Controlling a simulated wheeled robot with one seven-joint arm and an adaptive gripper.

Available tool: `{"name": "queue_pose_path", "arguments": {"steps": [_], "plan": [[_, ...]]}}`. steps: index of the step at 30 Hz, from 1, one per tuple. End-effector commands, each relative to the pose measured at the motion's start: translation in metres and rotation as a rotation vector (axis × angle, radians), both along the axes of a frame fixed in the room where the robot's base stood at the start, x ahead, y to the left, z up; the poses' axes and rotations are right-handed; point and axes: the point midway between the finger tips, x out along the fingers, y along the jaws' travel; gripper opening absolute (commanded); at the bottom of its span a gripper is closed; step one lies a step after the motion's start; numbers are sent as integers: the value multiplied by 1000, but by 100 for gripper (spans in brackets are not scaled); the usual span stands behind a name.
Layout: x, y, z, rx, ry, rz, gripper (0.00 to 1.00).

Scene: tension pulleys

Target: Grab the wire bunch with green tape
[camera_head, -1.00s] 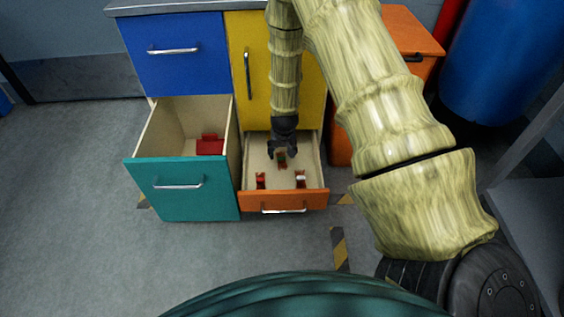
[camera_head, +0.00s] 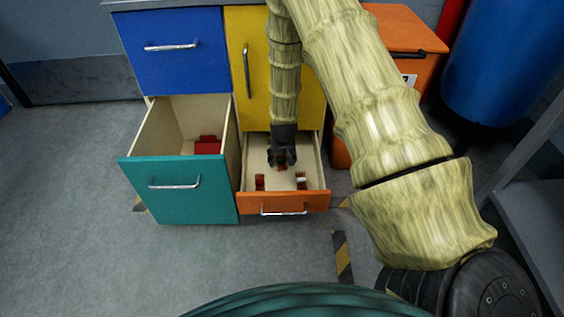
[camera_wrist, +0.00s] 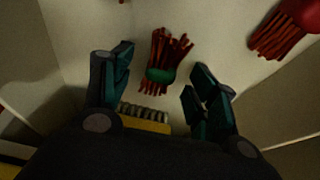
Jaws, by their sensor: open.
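The wire bunch with green tape (camera_wrist: 162,74) shows in the wrist view as red-brown wires with a green band, lying on the drawer floor. My gripper (camera_wrist: 158,82) is open, with its two dark teal fingers apart on the left and right of the bunch. In the head view my gripper (camera_head: 282,164) points down into the open orange-fronted drawer (camera_head: 283,201). There the bunch is mostly hidden by the gripper, with only a little red showing by the fingertips.
Another wire bunch with red tape (camera_wrist: 283,33) lies at upper right in the wrist view. In the head view, a red bunch (camera_head: 260,182) and a bunch with white (camera_head: 301,180) lie nearer the drawer front. An open teal drawer (camera_head: 180,190) holding a red object (camera_head: 207,145) stands left.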

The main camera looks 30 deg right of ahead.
Motion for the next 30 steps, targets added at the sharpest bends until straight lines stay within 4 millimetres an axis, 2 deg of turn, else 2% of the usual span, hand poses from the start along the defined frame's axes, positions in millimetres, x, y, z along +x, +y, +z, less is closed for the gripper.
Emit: {"name": "queue_pose_path", "arguments": {"steps": [26,30], "plan": [[0,0,-5,0,0,0,59],[0,0,-5,0,0,0,37]]}}
